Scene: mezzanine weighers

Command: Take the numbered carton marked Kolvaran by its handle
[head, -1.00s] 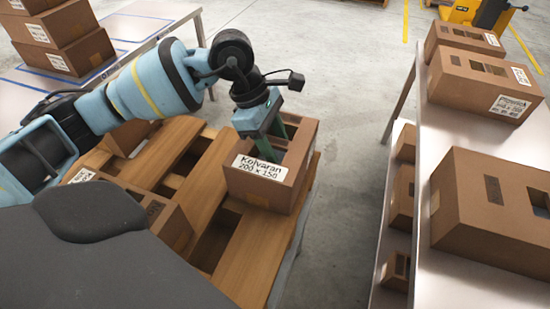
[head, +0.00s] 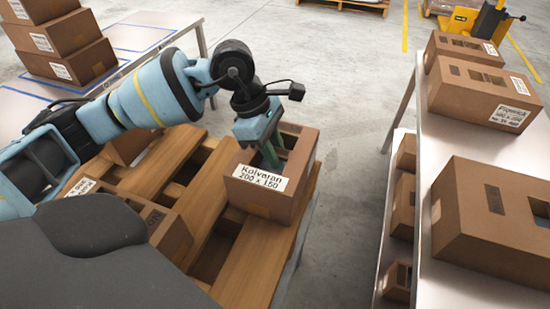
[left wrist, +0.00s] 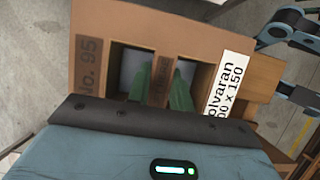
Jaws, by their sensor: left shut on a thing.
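The carton marked Kolvaran (head: 273,197) is brown, with a white label reading "Kolvaran 200 x 150" on its side. It is at the right end of the wooden pallet (head: 244,268); I cannot tell whether it touches the boards. Its top has two openings with a strip, the handle (left wrist: 162,78), between them. In the left wrist view the carton (left wrist: 140,27) also carries the print "No. 95". My left gripper (head: 270,152) reaches down into the top, its green fingers shut on the handle from both sides. My right gripper is not in view.
Other cartons (head: 165,222) lie on the pallet, partly behind my left arm. At right, a table (head: 428,262) holds several cartons (head: 484,92), with more on a lower shelf. A table at top left bears stacked cartons (head: 62,45). Grey floor (head: 345,100) is clear between.

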